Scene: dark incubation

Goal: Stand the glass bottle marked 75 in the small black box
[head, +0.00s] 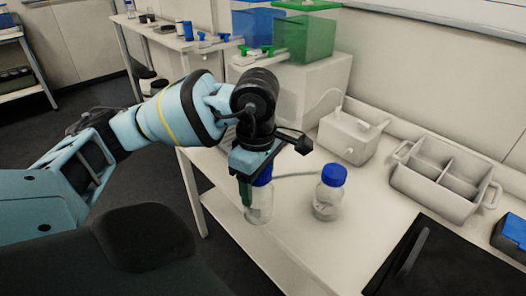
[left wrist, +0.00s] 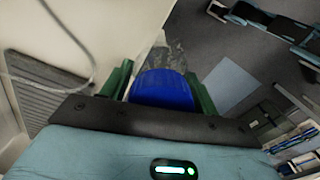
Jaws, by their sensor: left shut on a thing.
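My left gripper (head: 249,190) is shut on a clear glass bottle (head: 260,207) with a blue cap, near the table's left edge. I cannot tell whether its base touches the table. In the left wrist view the blue cap (left wrist: 161,89) sits between the two green fingers. A second clear bottle (head: 327,198) with a blue cap stands upright to the right, apart from the gripper. No number is readable on either bottle. A black box-like object (head: 455,262) with a raised handle lies at the lower right, partly cut off; I cannot tell whether it is the small black box.
A white bin (head: 437,190) with compartments and a small white device (head: 348,138) with a tube stand along the back. A blue-topped box (head: 514,236) is at the right edge. Green and blue tanks stand behind. The table front between bottles and black object is clear.

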